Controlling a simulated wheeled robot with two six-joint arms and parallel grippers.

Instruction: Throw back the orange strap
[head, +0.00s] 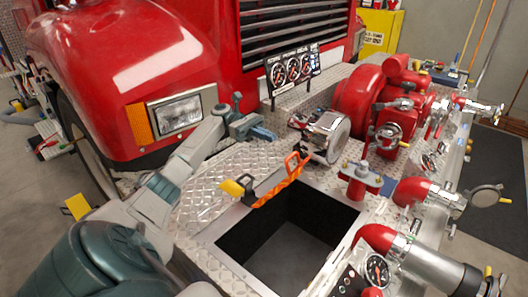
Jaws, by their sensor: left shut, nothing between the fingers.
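The orange strap (281,187) lies along the far left edge of an open dark well (290,235) in the diamond-plate bumper. It has an orange looped end at its right and a black piece with a yellow tab (232,188) at its left. My left gripper (266,134) is above the bumper, beyond the strap and apart from it. Its blue fingers are shut and empty, pointing right. My right gripper is out of view.
A chrome round fitting (327,136) stands just right of the left gripper. A gauge panel (291,68) rises behind it. The red pump (385,100) and red outlets with chrome caps crowd the right. The truck's headlight (178,111) is left of my forearm.

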